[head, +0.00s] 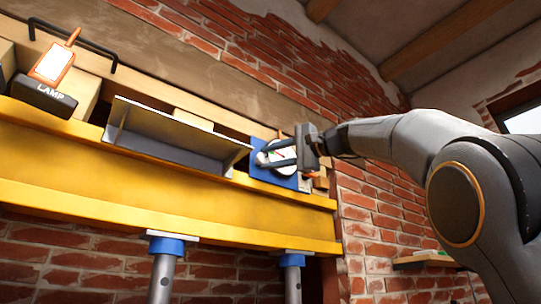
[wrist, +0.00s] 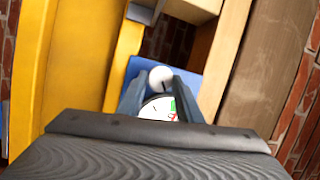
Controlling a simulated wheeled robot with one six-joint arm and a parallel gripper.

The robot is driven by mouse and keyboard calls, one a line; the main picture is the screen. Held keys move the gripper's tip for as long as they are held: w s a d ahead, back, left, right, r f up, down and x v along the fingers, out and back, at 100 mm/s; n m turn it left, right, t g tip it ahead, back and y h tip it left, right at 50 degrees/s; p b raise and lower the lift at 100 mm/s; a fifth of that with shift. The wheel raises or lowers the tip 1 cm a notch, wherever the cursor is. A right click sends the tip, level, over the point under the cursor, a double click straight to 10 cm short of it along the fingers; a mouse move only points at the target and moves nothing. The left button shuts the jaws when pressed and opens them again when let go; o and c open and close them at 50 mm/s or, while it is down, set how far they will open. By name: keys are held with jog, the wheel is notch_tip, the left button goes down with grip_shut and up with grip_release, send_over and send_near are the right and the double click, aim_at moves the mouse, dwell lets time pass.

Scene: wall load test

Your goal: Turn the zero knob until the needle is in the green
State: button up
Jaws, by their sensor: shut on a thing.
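The gauge is a white dial on a blue plate (head: 272,177), at the right end of the yellow beam in the head view. My gripper (head: 264,155) reaches in from the right, its fingers across the dial. In the wrist view the white round zero knob (wrist: 161,77) sits between the fingertips, and my gripper is shut on it. The dial face (wrist: 155,108) shows below the knob between the fingers, with a green patch (wrist: 173,105) at its right. Its lower part is hidden by my gripper body. The needle is too small to place against the green.
A yellow beam (head: 150,165) runs along the brick wall, with blue-topped posts (head: 166,246) under it. A grey angled metal shelf (head: 170,135) stands left of the gauge. A black lamp box (head: 43,94) is at far left. A small wooden shelf (head: 424,260) is at lower right.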

jog(key=shift+r+n+g+p, duration=0.1)
jog(key=shift+n+g+p, duration=0.3)
jog(key=shift+n, duration=0.7)
jog(key=o, duration=1)
jog(key=b+v, duration=0.3)
jog(key=v, duration=0.4)
jog(key=shift+s+d, duration=0.25)
jog(key=shift+s, duration=0.1)
